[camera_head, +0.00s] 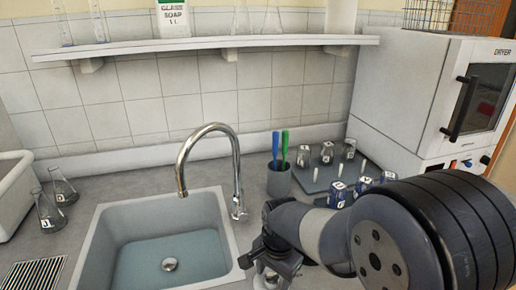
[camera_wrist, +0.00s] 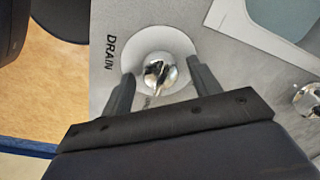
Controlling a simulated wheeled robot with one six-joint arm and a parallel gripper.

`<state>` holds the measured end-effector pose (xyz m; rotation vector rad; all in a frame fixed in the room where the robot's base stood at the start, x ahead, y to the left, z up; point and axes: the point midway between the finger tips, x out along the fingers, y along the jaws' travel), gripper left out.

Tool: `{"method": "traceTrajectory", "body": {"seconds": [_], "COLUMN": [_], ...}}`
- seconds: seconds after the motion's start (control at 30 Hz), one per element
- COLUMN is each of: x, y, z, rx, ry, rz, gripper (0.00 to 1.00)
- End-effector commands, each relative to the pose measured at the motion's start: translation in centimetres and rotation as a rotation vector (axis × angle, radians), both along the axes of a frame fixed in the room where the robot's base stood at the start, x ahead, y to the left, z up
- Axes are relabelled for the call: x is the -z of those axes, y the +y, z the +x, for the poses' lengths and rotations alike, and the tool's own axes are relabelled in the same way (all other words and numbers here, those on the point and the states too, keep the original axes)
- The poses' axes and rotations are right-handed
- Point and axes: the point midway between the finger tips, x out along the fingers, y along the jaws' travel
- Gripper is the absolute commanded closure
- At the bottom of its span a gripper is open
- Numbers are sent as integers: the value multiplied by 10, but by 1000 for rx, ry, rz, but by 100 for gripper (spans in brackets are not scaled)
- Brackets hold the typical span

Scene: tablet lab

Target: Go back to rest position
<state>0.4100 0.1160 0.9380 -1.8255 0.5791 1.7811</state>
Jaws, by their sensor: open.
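My gripper (camera_wrist: 161,70) is open in the wrist view, its two dark fingers pointing at the counter. A shiny, rounded glass-like or metal object (camera_wrist: 160,72) shows between the fingertips, over a pale round patch beside the printed word DRAIN. I cannot tell whether the fingers touch it. In the head view my gripper (camera_head: 270,254) is low, just right of the sink, partly hidden by my own arm, with a clear glassy shape under it.
The sink (camera_head: 233,240) with its curved tap (camera_head: 186,165) is left of my arm. A cup with brushes (camera_head: 279,180), a rack of labelled flasks (camera_head: 315,182) and the dryer (camera_head: 430,100) stand behind and right. A shelf (camera_head: 200,46) runs above. Two flasks (camera_head: 48,212) stand left.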

Motion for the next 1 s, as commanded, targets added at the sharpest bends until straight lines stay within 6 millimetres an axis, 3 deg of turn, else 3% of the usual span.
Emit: {"method": "traceTrajectory", "body": {"seconds": [0.43,1.0], "x": [-2,-112], "y": [0,-6], "z": [0,-4], "rx": [34,34], "ry": [-1,-6], "rz": [0,2], "gripper": [41,41]}}
